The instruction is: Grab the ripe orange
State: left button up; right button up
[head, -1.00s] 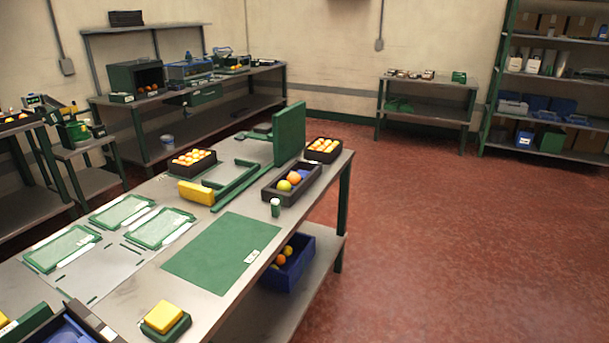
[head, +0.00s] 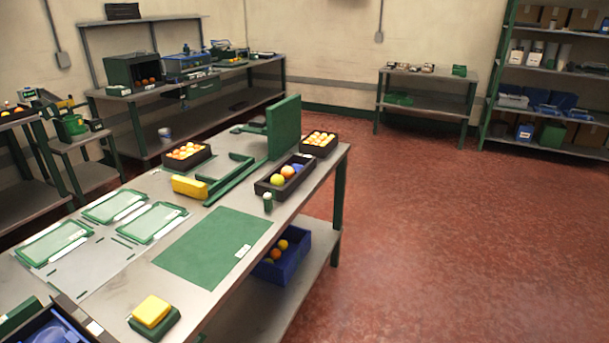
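A long dark tray (head: 260,187) on the near table holds a yellow-green fruit (head: 277,180), an orange fruit (head: 288,171) and something blue at its far end. A black crate (head: 170,165) of several orange fruits stands at the table's back left. Another black crate (head: 318,152) of several orange fruits stands at the far right corner. A blue bin (head: 290,262) on the lower shelf holds a few orange, yellow and green fruits. Which one is the ripe orange I cannot tell. Neither of my grippers is in view.
The near table (head: 240,290) carries a green mat (head: 213,246), green-framed trays (head: 152,222), a yellow block (head: 190,187), a yellow sponge-like block (head: 151,310) and an upright green panel (head: 284,127). Red floor (head: 440,230) is free at right.

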aim_at(287, 173)
jog(key=z, duration=0.45)
jog(key=i+z, duration=0.45)
jog(key=i, duration=3.85)
jog(key=i+u, duration=0.2)
jog(key=i, duration=0.2)
jog(key=i+l+u, duration=0.2)
jog(key=i, duration=0.2)
jog(key=i+l+u, duration=0.2)
jog(key=i, duration=0.2)
jog(key=u, duration=1.85)
